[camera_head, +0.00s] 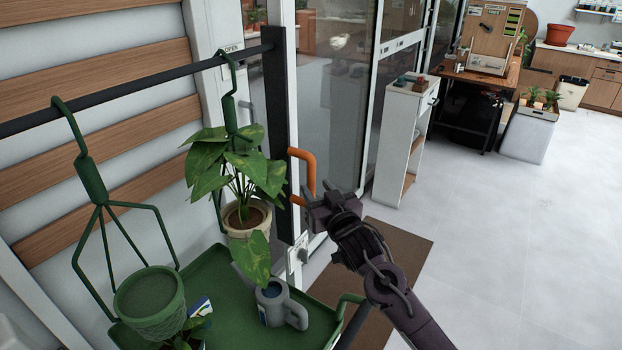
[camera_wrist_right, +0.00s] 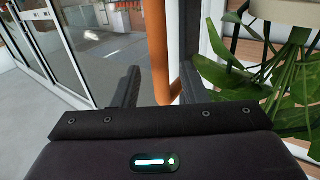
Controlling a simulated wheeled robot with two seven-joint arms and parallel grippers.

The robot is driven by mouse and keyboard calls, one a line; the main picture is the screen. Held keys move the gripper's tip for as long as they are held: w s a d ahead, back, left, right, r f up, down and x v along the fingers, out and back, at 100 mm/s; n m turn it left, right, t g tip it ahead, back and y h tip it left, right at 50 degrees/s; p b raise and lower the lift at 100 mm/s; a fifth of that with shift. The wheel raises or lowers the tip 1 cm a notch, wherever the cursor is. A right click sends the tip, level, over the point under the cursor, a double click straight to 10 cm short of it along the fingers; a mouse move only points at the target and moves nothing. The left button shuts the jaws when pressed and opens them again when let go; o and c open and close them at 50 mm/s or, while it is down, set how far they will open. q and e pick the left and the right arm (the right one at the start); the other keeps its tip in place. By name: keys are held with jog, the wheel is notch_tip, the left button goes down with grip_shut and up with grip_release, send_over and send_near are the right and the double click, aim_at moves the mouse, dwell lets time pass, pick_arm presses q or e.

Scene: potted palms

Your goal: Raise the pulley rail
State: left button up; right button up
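The pulley rail is a dark horizontal bar (camera_head: 150,86) across the upper left, meeting a black upright (camera_head: 277,140). An orange handle (camera_head: 309,172) sticks out from the upright. My right gripper (camera_head: 318,200) is at the handle's lower part. In the right wrist view the orange handle (camera_wrist_right: 160,45) stands between the two open fingers, with a visible gap beside the left finger; it looks close to the right one. Green hangers on the rail carry a leafy plant in a beige pot (camera_head: 247,222) and a green pot (camera_head: 150,302). My left gripper is out of view.
A green tray cart (camera_head: 215,275) below the rail holds a grey watering can (camera_head: 278,305). A brown mat (camera_head: 395,245) lies by the glass door. A white shelf (camera_head: 400,140) stands behind. The floor at right is clear.

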aim_at(313, 183)
jog(key=shift+p+x, duration=0.35)
jog(key=shift+x, duration=1.9)
grip_shut()
